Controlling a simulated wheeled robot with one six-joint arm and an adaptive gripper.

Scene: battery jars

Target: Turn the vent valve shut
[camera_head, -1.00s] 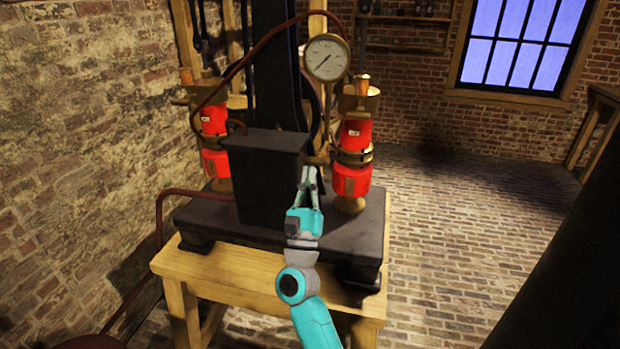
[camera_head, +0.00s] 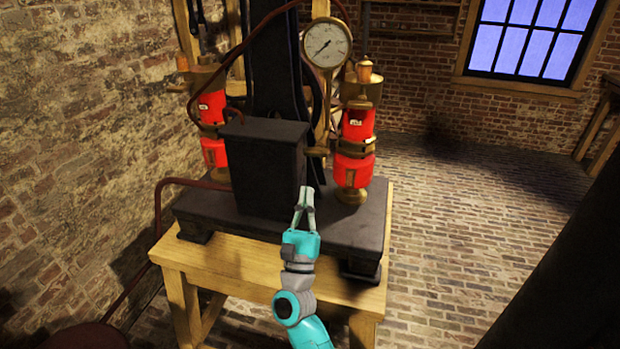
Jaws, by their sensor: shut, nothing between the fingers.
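A small brass fitting with a short crosswise handle (camera_head: 318,151), which looks like the vent valve, sits at the right of the black box (camera_head: 262,170), below the round gauge (camera_head: 327,43). The handle appears to lie level across the picture; its exact setting is too small to tell. My gripper (camera_head: 305,191) is shut and empty. It is below and a little left of the brass handle in the picture, apart from it, in front of the box's right edge.
The black box stands on a dark base (camera_head: 340,228) on a wooden table (camera_head: 240,272). Red jars stand at the right (camera_head: 355,145) and left (camera_head: 212,125). A dark pipe (camera_head: 160,215) runs at the left. The brick floor at right is clear.

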